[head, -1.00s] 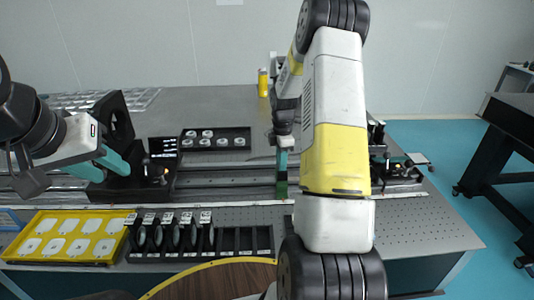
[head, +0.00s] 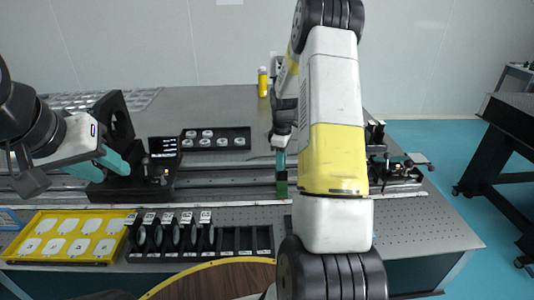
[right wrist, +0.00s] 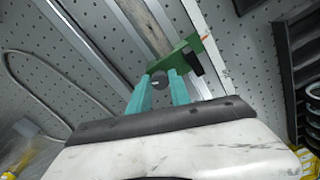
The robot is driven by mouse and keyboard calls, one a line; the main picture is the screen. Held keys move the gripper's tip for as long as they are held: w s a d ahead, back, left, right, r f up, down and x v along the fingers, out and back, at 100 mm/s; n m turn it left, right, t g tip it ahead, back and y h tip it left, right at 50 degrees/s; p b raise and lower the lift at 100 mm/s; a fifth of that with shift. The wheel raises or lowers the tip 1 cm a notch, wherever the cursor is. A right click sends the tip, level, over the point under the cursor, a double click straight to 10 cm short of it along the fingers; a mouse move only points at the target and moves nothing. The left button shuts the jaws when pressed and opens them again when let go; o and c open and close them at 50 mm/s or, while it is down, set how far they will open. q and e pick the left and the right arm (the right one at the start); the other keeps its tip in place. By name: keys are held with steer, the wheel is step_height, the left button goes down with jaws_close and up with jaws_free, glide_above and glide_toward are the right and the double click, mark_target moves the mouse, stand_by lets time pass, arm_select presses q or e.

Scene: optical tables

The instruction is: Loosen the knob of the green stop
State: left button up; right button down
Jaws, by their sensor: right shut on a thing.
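The green stop (head: 281,189) sits on the rail in the middle of the table, just below my right gripper in the head view. The right wrist view shows the green stop (right wrist: 187,57) clamped at the rail, with its dark round knob (right wrist: 159,80) facing the gripper. My right gripper (right wrist: 160,86) has its teal fingertips on either side of the knob and is shut on it. In the head view the right gripper (head: 281,168) hides the knob. My left gripper (head: 103,167) is at the left, its teal fingers apart and empty, beside a black mount.
The black mount (head: 121,130) stands at the left of the rail (head: 225,182). A yellow tray (head: 28,254) and a black rack (head: 262,240) of round optics lie in front. A black tray (head: 240,137) with rings lies behind. More mounts stand at the right.

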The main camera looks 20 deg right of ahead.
steer(key=m, duration=0.5)
steer(key=shift+m, duration=0.3)
steer(key=m, duration=1.1)
steer(key=shift+m, duration=0.4)
steer(key=m, duration=0.5)
steer(key=shift+a, duration=0.1)
steer(key=shift+m, duration=0.3)
steer(key=c, duration=1.2)
jaws_free()
